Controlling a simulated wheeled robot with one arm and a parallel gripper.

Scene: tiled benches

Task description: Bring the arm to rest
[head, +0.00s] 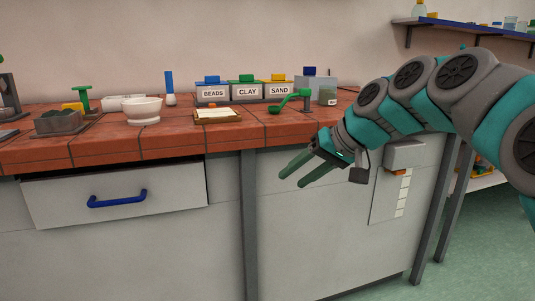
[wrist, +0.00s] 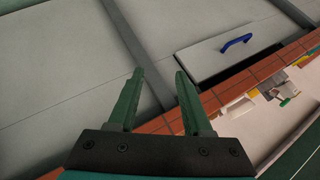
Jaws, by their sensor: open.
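My gripper (head: 301,170) hangs in front of the bench's cabinet front, a little below the edge of the tiled top. Its two green fingers are apart with nothing between them; the wrist view also shows the open gripper (wrist: 157,84) and the grey cabinet panels beyond it. My arm reaches in from the right of the head view, bent and held clear of the bench top.
A drawer (head: 117,190) with a blue handle (head: 117,200) stands partly open at left. A shelf (head: 470,27) hangs at upper right.

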